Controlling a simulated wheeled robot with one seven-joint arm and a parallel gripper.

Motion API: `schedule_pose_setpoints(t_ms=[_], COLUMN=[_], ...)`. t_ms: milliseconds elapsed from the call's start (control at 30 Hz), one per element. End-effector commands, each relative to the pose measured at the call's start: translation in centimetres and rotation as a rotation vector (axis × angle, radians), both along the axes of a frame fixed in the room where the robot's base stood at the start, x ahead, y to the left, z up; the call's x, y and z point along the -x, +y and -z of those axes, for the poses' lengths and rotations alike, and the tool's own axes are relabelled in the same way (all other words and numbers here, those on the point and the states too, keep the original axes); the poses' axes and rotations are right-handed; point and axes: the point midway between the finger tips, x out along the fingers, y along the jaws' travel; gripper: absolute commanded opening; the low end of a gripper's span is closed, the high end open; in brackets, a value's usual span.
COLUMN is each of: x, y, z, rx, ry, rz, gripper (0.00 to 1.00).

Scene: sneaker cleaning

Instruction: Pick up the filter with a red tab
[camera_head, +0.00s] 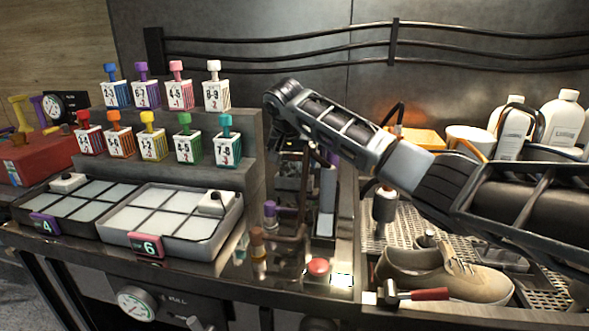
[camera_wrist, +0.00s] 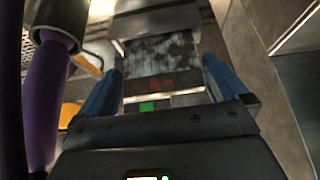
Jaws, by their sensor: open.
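A light grey tray-like filter with a grid of pale panels and a red-pink tab marked 6 (camera_head: 146,245) lies on the bench at the left of the head view. A white knobbed block stands on its far right corner. A similar darker tray with a purple tab marked A (camera_head: 45,223) lies left of it. My gripper (camera_wrist: 162,68) is open, with two blue fingers apart in the wrist view. Between and beyond them is a dark mottled panel (camera_wrist: 160,52) with a dim red patch and a green square below it. I cannot tell whether it touches anything.
Several numbered boxes with coloured knobs stand on a stepped rack (camera_head: 240,135) behind the trays. A tan shoe (camera_head: 445,273) lies on the grating at right, with white bottles (camera_head: 562,122) behind. A purple post (camera_wrist: 48,95) is close at left in the wrist view.

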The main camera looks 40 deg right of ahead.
Motion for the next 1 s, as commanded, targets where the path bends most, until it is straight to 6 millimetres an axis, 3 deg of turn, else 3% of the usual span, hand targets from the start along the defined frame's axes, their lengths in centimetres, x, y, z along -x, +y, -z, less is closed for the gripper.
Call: schedule_pose_setpoints(t_ms=[200, 433, 767, 1000], x=[-0.6, -0.7, -0.7, -0.7], y=[-0.8, -0.8, -0.8, -0.8], z=[1.7, 1.8, 1.8, 1.7], rx=[0.001, 0.0, 0.0, 0.001], ry=[0.0, -0.002, -0.002, -0.002], rz=[-0.001, -0.002, -0.002, -0.002], gripper=[1.0, 1.0, 0.68, 0.67])
